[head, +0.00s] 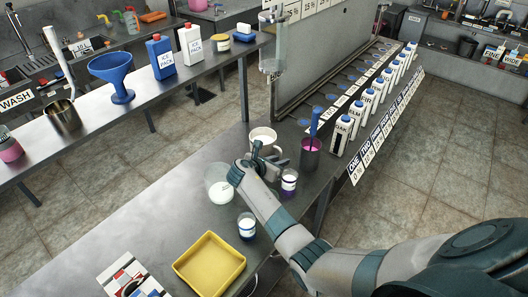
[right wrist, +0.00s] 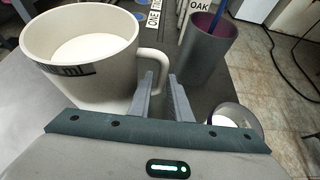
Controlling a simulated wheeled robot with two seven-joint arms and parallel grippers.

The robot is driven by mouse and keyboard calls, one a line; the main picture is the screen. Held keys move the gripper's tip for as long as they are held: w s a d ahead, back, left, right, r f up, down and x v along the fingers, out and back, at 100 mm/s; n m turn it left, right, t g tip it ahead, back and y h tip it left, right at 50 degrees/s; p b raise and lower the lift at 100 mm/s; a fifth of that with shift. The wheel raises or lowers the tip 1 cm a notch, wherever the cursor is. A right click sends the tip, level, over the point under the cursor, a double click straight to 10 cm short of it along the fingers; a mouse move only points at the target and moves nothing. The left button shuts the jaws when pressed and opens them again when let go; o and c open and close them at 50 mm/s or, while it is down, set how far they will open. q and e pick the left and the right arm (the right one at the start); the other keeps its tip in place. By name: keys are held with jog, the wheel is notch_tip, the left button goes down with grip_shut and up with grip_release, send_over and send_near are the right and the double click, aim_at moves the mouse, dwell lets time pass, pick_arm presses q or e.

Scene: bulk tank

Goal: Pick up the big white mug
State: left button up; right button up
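The big white mug (head: 263,135) stands upright on the metal counter, beside the grey partition. In the right wrist view the mug (right wrist: 85,55) fills the upper left, with dark "mL" lettering on its side and a pale surface inside. Its handle (right wrist: 161,60) points right, toward my fingers. My right gripper (head: 258,155) is just on the near side of the mug. In the wrist view its two fingers (right wrist: 164,98) are apart with nothing clearly between them. They overlap the handle's lower part, and I cannot tell whether they touch it. My left gripper is out of view.
A grey cup (head: 311,155) with pink contents and a blue tool stands right of the mug. Labelled bottles (head: 342,132) line the right edge.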

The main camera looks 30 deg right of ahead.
jog(key=shift+c, duration=0.4)
grip_shut()
dwell(0.9)
